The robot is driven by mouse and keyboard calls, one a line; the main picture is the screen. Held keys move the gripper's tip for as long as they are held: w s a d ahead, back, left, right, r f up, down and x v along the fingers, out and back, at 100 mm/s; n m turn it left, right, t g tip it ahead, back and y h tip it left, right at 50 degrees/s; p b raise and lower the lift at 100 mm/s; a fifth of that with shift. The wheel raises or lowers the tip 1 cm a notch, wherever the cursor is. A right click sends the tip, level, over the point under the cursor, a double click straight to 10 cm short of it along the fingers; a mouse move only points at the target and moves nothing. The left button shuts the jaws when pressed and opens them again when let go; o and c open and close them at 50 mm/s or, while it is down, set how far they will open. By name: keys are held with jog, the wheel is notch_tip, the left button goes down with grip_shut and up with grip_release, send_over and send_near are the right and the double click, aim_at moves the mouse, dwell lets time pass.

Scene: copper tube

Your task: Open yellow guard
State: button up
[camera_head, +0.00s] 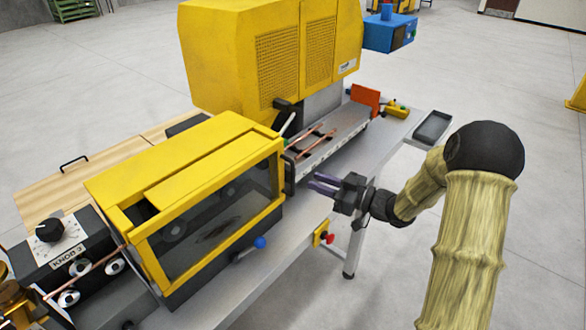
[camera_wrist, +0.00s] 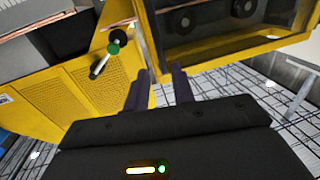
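The yellow guard (camera_head: 197,160) is a box-shaped cover with a dark see-through front window, and it sits closed over the machine at the left in the head view. In the wrist view its yellow frame (camera_wrist: 228,50) shows at the top right, with round rollers behind the window. My gripper (camera_head: 314,184) is just right of the guard's right end, apart from it in the head view. In the wrist view the two dark fingers of my gripper (camera_wrist: 160,78) stand apart with nothing between them.
A blue-knobbed lever (camera_head: 260,243) sticks out below the guard's window. A red button on a yellow box (camera_head: 326,236) is at the bench front. A tall yellow machine (camera_head: 260,50) stands behind. Copper tubes (camera_head: 318,138) lie on a grey bed.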

jog(key=p, duration=0.3)
send_over(293, 192)
jog(key=shift+w+a, duration=0.1)
jog(key=shift+w, duration=0.25)
grip_shut()
